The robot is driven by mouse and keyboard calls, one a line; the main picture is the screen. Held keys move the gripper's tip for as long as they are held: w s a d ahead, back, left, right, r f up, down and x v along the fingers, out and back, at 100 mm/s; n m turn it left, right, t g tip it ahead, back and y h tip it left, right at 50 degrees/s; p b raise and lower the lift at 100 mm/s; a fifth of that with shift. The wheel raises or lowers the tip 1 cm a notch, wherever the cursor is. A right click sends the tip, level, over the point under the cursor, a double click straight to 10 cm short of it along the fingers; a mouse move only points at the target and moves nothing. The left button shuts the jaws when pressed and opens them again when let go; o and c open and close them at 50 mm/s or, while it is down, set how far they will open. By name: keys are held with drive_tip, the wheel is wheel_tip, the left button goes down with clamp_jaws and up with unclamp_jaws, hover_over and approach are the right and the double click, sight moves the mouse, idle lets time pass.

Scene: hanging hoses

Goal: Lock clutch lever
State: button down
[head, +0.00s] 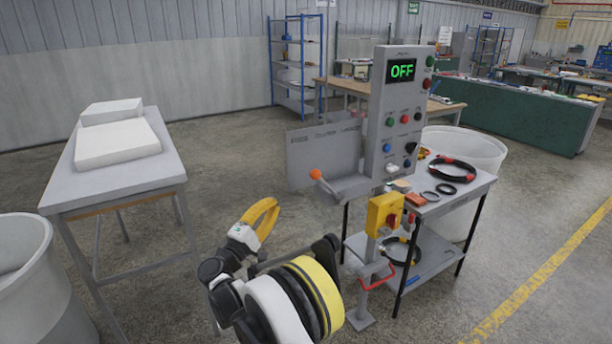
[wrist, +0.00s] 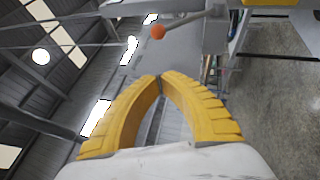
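The clutch lever appears to be the grey rod with an orange ball knob (head: 316,174) on the left side of the grey control panel (head: 376,135). In the wrist view the orange knob (wrist: 158,32) is above the fingertips, with its rod running right to a grey mount. My gripper (head: 275,204) has yellow curved fingers and is in front of and below the knob, to its left. In the wrist view the fingertips of my gripper (wrist: 159,78) meet with nothing between them. The gripper is apart from the lever.
The panel display (head: 403,70) reads OFF. A yellow box with a red switch (head: 385,212) and a red handle (head: 377,277) sit low on the stand. A cart with hoses (head: 478,186) is at right. A grey table with white blocks (head: 117,144) is at left.

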drive_tip(key=shift+s, duration=0.1)
drive_tip(key=s+d+b+x, duration=0.1)
drive_tip(key=d+b+x, duration=0.1)
drive_tip(key=x, duration=1.1)
drive_tip(key=shift+s+r+b, duration=0.2)
drive_tip(key=shift+r+b, duration=0.05)
drive_tip(key=shift+b, duration=0.45)
drive_tip(key=shift+d+r, duration=0.1)
